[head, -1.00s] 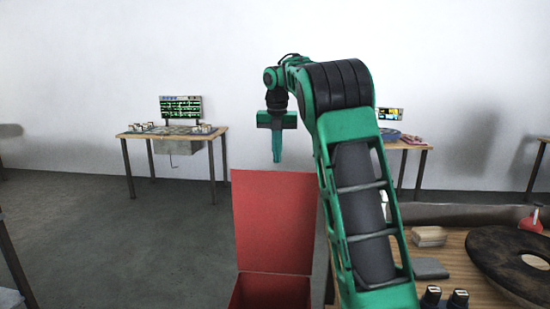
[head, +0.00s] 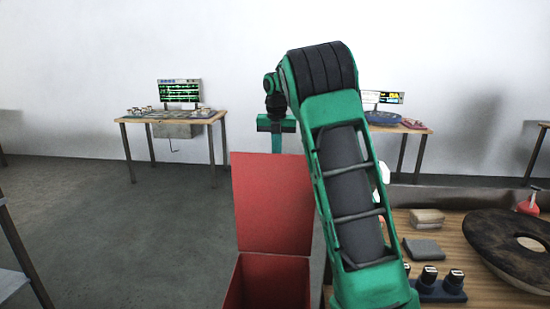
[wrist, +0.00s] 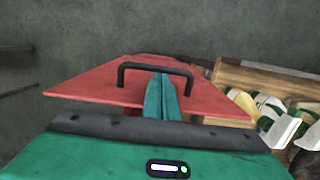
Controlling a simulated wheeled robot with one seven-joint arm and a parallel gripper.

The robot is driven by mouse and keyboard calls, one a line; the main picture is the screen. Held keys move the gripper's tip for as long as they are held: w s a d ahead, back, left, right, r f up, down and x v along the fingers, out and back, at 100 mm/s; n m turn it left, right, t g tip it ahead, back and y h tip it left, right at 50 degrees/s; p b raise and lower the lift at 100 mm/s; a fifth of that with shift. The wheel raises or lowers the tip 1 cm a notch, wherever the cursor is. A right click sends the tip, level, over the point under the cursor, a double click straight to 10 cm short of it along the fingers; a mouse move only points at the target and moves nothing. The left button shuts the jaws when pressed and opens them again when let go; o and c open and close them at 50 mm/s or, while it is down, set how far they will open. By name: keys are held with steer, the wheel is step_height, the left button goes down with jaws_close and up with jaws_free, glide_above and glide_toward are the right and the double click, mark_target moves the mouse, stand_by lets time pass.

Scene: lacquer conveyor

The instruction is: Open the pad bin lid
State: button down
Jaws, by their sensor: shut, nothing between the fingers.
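The red pad bin (head: 270,285) stands low in the middle of the head view. Its red lid (head: 272,205) stands raised, roughly upright, at the bin's far edge. My gripper (head: 277,143) is at the lid's far side, and the lid's top edge hides its fingertips there. In the wrist view the lid (wrist: 85,85) carries a black bar handle (wrist: 135,67). My green fingers (wrist: 162,98) are together and empty, overlapping the handle in that view. I cannot tell whether they touch the handle or the lid.
A wooden workbench (head: 440,240) stands right of the bin, with a dark round disc (head: 500,245), stacked blocks (head: 427,218) and small black-topped items. A table (head: 130,118) with a screen stands at the back left. The floor left of the bin is clear.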

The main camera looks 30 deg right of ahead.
steer(key=w+d+f, duration=0.2)
steer(key=w+d, duration=0.6)
steer(key=w, duration=0.2)
steer(key=shift+w+d, duration=0.25)
steer(key=shift+w, duration=0.05)
step_height(320, 180, up, 7)
steer(key=shift+s+a+r, duration=0.2)
steer(key=shift+s+a, duration=0.05)
steer(key=shift+a, duration=0.05)
stand_by(0.5)
